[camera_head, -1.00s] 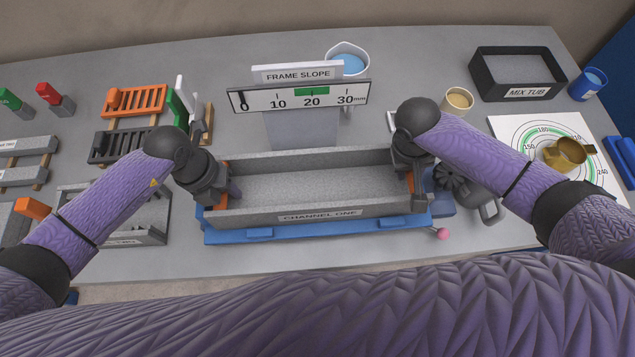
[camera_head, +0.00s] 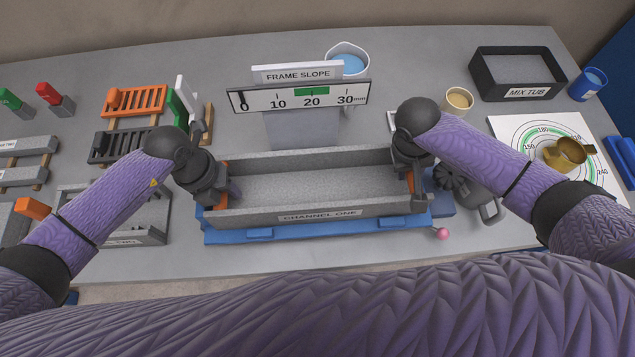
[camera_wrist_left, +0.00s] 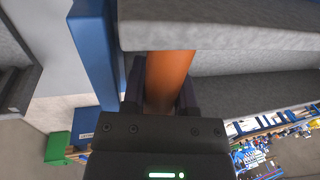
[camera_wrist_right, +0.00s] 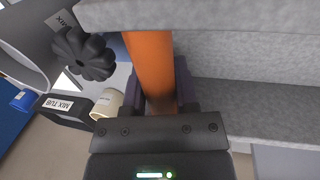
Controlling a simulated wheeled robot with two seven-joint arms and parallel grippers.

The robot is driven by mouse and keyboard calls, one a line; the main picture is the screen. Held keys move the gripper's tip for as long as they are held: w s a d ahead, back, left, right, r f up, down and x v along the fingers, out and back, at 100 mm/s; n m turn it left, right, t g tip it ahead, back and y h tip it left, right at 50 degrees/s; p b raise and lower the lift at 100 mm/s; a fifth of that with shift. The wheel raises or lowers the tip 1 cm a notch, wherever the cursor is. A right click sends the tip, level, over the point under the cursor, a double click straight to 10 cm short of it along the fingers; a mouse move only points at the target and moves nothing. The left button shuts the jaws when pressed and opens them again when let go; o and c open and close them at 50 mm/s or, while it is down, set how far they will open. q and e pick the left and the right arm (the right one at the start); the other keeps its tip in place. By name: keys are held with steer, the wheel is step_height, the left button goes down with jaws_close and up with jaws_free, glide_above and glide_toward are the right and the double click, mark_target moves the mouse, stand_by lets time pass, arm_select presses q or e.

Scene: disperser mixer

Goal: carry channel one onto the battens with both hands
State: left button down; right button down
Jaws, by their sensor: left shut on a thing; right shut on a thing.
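Channel one (camera_head: 315,190) is a long grey open trough with a "CHANNEL ONE" label on its near wall. It sits at or just above the blue frame (camera_head: 320,229) in the middle of the table. My left gripper (camera_head: 218,192) is shut on an orange grip (camera_wrist_left: 168,80) at the trough's left end. My right gripper (camera_head: 412,180) is shut on the orange grip (camera_wrist_right: 152,75) at its right end. The trough looks about level. Wooden battens (camera_head: 41,181) show at the far left under other grey pieces.
The "FRAME SLOPE" gauge (camera_head: 298,97) stands behind the trough. A second grey channel (camera_head: 150,237) lies front left. Orange and black grates (camera_head: 135,101) are back left. A dark knob (camera_wrist_right: 84,54) and grey jug (camera_head: 485,200) crowd the right end.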

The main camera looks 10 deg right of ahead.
arm_select(q)
steer(key=shift+w+a+r, duration=0.1)
steer(key=shift+a, duration=0.1)
arm_select(e)
steer(key=shift+w+d+r, duration=0.1)
steer(key=shift+d, duration=0.05)
